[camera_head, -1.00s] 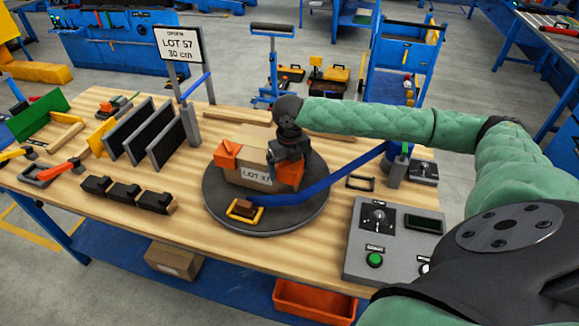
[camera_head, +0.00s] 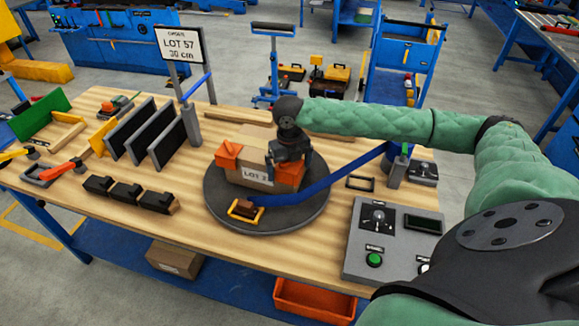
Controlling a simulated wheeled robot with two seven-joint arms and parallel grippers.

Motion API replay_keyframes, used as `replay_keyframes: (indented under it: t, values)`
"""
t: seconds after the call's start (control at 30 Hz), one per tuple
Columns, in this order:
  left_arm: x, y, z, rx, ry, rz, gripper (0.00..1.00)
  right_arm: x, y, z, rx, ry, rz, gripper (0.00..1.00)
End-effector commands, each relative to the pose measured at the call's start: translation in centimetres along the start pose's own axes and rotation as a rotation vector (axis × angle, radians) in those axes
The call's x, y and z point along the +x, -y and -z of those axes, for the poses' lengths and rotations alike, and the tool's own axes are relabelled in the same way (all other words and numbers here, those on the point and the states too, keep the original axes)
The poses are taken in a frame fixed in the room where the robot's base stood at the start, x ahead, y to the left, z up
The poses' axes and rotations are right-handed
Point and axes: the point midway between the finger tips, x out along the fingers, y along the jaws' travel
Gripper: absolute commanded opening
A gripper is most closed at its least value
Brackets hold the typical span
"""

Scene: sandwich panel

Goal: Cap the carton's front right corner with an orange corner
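The cardboard carton (camera_head: 257,142) stands on the dark round turntable (camera_head: 222,208), with a partly covered LOT label on its front. One orange corner (camera_head: 228,154) sits on the carton's front left corner. Another orange corner (camera_head: 289,176) is at the front right corner, directly below my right gripper (camera_head: 285,158). The gripper points down over that corner, and its fingers are too small and dark to show whether they hold it. I cannot tell how closely the right orange corner fits the carton. My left gripper is out of view.
A blue strap (camera_head: 330,181) runs from the dispenser at the right across the turntable to a yellow-framed buckle (camera_head: 245,210). A grey control box (camera_head: 372,243) stands front right. Black panels in a rack (camera_head: 167,142) and black blocks (camera_head: 127,193) stand left.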

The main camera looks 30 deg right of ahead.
Motion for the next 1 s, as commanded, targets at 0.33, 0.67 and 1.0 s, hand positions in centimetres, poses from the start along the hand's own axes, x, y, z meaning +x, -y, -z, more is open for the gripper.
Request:
replay_keyframes:
  t: [0.33, 0.67, 1.0]
  values:
    - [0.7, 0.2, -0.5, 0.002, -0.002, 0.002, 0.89, 0.0, 0.0, 0.0, 0.000, 0.000, 0.000, 1.00]
    - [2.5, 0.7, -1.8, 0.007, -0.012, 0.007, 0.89, -0.1, 0.0, 0.0, 0.000, 0.001, 0.000, 1.00]
    - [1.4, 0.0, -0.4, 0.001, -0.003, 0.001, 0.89, -2.5, 0.0, 0.0, 0.000, 0.002, -0.001, 1.00]
